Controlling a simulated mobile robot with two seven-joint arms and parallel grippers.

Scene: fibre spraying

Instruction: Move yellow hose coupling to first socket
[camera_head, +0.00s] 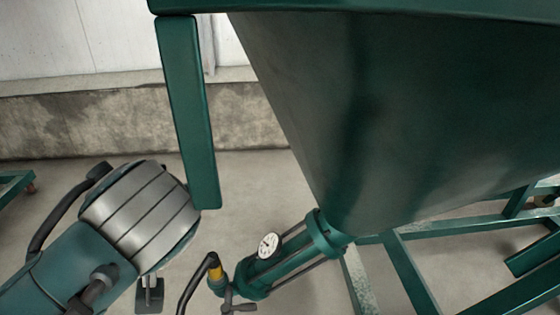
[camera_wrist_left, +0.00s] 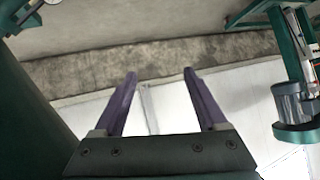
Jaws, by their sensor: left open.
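The yellow hose coupling (camera_head: 215,272) shows in the head view at the lower middle, on the end of a black hose (camera_head: 190,287). It meets a green fitting at the lower end of the pump tube (camera_head: 285,265); I cannot tell how firmly it is seated. I cannot pick out which part is the first socket. My left gripper (camera_wrist_left: 161,73) shows in the left wrist view with its two fingers apart and nothing between them. The coupling does not show in that view, and I cannot make out the gripper in the head view. My right gripper is in neither view.
A large green hopper (camera_head: 400,100) fills the upper right, with green frame bars (camera_head: 410,275) below. A green post (camera_head: 190,110) stands left of it. A round gauge (camera_head: 268,245) sits on the pump.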

